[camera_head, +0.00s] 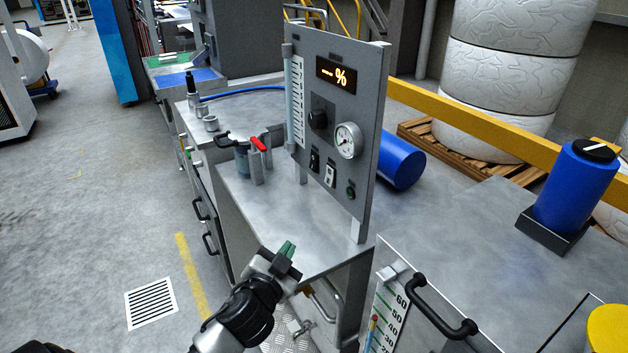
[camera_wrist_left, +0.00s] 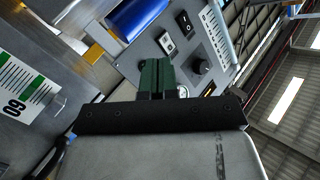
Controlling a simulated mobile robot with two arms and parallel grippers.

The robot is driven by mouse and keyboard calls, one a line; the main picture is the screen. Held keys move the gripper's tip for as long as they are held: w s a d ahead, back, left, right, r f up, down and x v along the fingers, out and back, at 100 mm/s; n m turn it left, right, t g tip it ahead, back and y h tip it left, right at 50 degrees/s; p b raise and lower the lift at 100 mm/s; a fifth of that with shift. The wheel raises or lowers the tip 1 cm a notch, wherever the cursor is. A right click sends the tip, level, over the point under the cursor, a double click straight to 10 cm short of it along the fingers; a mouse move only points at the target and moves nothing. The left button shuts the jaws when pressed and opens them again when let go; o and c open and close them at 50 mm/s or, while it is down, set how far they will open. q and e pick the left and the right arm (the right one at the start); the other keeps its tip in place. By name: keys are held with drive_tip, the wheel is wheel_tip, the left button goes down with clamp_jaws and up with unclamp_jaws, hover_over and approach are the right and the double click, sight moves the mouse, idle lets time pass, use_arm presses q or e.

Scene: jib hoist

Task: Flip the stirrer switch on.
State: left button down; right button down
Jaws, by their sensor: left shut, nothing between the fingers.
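A grey upright control panel (camera_head: 338,110) stands on the metal bench. Low on it are two rocker switches, a black one (camera_head: 315,161) and a white-framed one (camera_head: 330,175); I cannot read which is the stirrer switch. Both also show in the left wrist view, the black one (camera_wrist_left: 183,22) and the white-framed one (camera_wrist_left: 167,43). My left gripper (camera_head: 287,249) is shut and empty, its green fingers together. It is below and left of the panel, apart from both switches. In the left wrist view its fingers (camera_wrist_left: 157,78) point toward the panel. My right gripper is not in view.
The panel also carries a lit display (camera_head: 336,75), a black knob (camera_head: 317,119), a gauge (camera_head: 347,141) and a green button (camera_head: 350,191). A red-handled valve (camera_head: 258,146) stands left of the panel. A black handle (camera_head: 440,310) juts out at the lower right.

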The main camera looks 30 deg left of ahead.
use_arm(q)
drive_tip(key=s+d+f+n+g+h, duration=0.1)
drive_tip(key=s+d+f+g, duration=0.1)
drive_tip(key=s+f+g, duration=0.45)
drive_tip(key=s+d+f+n+g, duration=0.1)
drive_tip(key=s+d+f+g, duration=0.25)
drive_tip(key=s+f, duration=0.55)
drive_tip(key=s+f+g+h, duration=0.1)
drive_tip(key=s+f+g, duration=0.25)
drive_tip(key=f, duration=1.95)
drive_tip(key=s+f+g, duration=0.1)
drive_tip(key=s+f, duration=0.6)
drive_tip(key=s, duration=0.3)
drive_tip(key=s+f+g, duration=0.1)
drive_tip(key=s+f, duration=0.7)
drive_tip(key=s, duration=0.2)
drive_tip(key=shift+s+d+h, duration=0.15)
drive_tip(key=shift+s+h, duration=0.1)
drive_tip(key=shift+h, duration=0.05)
drive_tip(key=shift+s+g, duration=0.1)
drive_tip(key=shift+g, duration=0.15)
